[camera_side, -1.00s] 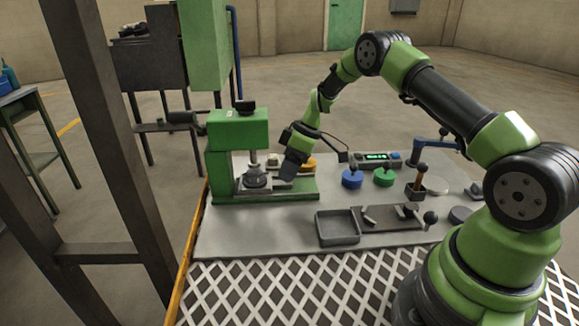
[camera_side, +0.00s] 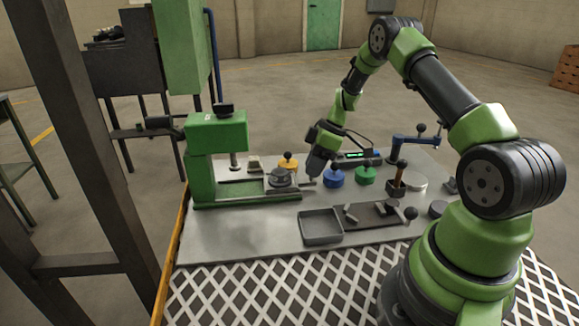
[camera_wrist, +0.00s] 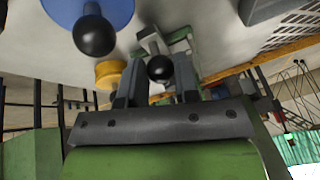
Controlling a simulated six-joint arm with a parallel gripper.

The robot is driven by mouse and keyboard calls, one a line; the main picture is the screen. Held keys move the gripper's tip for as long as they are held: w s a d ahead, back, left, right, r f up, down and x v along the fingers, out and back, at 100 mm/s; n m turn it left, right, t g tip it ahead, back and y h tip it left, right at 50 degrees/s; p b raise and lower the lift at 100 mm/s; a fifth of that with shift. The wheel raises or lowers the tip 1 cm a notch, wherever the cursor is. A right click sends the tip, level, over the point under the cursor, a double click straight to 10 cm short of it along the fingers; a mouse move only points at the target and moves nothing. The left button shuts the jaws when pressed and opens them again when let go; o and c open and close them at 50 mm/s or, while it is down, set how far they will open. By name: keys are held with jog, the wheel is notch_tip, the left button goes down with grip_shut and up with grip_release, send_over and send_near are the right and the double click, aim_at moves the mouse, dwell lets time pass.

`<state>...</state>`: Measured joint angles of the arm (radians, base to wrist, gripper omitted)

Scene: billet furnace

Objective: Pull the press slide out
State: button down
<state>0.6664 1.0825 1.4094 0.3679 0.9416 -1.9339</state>
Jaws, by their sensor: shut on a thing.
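The green press (camera_side: 215,150) stands at the left of the bench, its ram above the bed. The press slide (camera_side: 282,187), a flat plate carrying a round dark die (camera_side: 280,176), sticks out to the right of the ram, over the right part of the press base. My gripper (camera_side: 309,180) is at the slide's right end, pointing down, and is shut on its handle. In the wrist view a black ball knob (camera_wrist: 161,69) shows between the two fingers; the grip itself is partly hidden.
A yellow knobbed piece (camera_side: 288,164) sits just behind the slide. Blue (camera_side: 333,178) and green (camera_side: 365,175) knobbed discs stand close to the right of my gripper. A grey tray (camera_side: 320,227) lies in front. The bench left of the tray is clear.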

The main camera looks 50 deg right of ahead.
jog(key=shift+s+d, duration=0.4)
jog(key=shift+d, duration=0.05)
jog(key=c, duration=0.9)
grip_release()
jog(key=shift+o, duration=0.2)
jog(key=v, duration=1)
jog(key=shift+a+r, duration=0.1)
